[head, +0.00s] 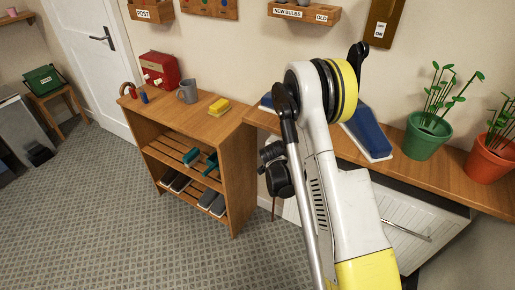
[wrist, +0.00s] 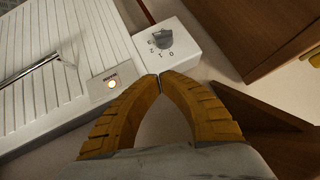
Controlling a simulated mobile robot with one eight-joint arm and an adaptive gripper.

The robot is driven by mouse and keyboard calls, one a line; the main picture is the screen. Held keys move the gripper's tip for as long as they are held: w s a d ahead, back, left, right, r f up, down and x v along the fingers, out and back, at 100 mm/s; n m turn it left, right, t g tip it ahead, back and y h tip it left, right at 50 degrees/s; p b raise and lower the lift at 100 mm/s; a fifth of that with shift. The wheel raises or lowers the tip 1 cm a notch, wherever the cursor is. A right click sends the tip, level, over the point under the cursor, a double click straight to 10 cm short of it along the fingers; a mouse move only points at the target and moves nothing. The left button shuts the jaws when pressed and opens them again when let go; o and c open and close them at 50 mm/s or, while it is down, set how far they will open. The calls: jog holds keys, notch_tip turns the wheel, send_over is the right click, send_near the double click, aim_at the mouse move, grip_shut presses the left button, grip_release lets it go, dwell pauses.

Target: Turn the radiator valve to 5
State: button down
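The radiator valve (wrist: 162,39) is a grey knob on a white box (wrist: 178,58) at the top middle of the wrist view. Small dark numerals, seemingly 2, 1 and 0, show on the near side of the knob; I cannot read its setting or see a 5. My gripper (wrist: 160,77) has two ribbed yellow fingers with their tips together, nothing visible between them. In the picture the tips lie just below the box's lower edge, apart from the knob. The white radiator (head: 425,222) stands under the shelf. In the head view my arm hides the gripper and the valve.
A plate with a glowing light (wrist: 113,84) is left of my fingers, and a metal bar (wrist: 28,70) crosses the radiator. Brown wooden panels (wrist: 262,115) are close on the right. The shelf (head: 455,180) above the radiator carries plant pots and a blue object.

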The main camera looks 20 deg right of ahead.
jog(key=s+a+f+b+x, duration=0.1)
jog(key=b+x, duration=0.4)
jog(key=x, duration=0.7)
jog(key=shift+s+a+f+b, duration=0.2)
jog(key=shift+f+b, duration=0.15)
jog(key=shift+f, duration=0.3)
